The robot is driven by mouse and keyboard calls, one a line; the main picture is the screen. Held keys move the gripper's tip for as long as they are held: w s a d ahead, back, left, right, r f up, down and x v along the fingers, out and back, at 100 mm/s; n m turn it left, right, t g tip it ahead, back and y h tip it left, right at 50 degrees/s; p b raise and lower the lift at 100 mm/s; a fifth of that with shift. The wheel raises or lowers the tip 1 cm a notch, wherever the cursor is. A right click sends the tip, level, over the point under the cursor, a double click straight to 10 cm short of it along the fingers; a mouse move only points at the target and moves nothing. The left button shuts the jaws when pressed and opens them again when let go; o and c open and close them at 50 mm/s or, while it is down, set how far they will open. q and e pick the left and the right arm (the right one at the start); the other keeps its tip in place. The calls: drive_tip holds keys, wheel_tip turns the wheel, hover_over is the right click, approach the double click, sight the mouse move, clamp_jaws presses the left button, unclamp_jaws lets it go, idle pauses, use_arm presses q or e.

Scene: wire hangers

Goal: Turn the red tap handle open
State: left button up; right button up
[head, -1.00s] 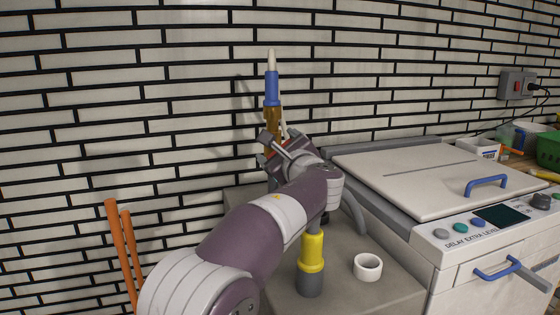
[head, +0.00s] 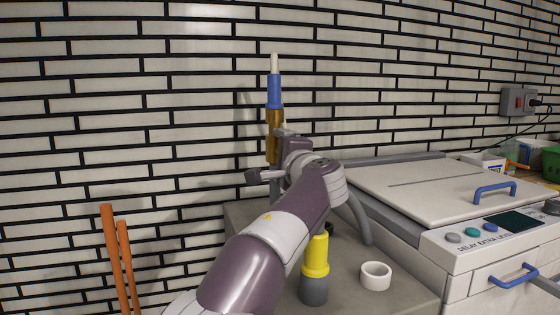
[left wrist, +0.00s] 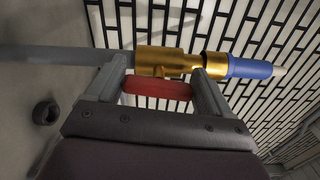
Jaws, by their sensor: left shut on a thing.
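The tap has a brass body (head: 273,125) with a blue sleeve (head: 274,91) and a pale tip, standing upright in front of the tiled wall. In the left wrist view the brass body (left wrist: 165,62) lies across the picture, with the blue sleeve (left wrist: 249,69) to its right. The red handle (left wrist: 155,89) is between the two fingers of my left gripper (left wrist: 160,86), which is shut on it, close against the brass body. In the head view my left gripper (head: 275,158) is at the lower brass part, and the handle is hidden there. My right gripper is not in view.
A grey counter (head: 345,298) holds a yellow and grey cylinder (head: 315,262) and a white ring (head: 376,276). A white machine (head: 420,186) with blue handles stands to the right. Orange poles (head: 113,250) lean at the left. A grey pipe (left wrist: 60,55) joins the tap.

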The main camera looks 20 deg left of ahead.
use_arm(q)
drive_tip(key=shift+n, duration=0.7)
drive_tip(key=o, duration=0.9)
drive_tip(key=shift+w+b, duration=0.1)
drive_tip(key=shift+b, duration=0.2)
drive_tip(key=shift+f, duration=0.1)
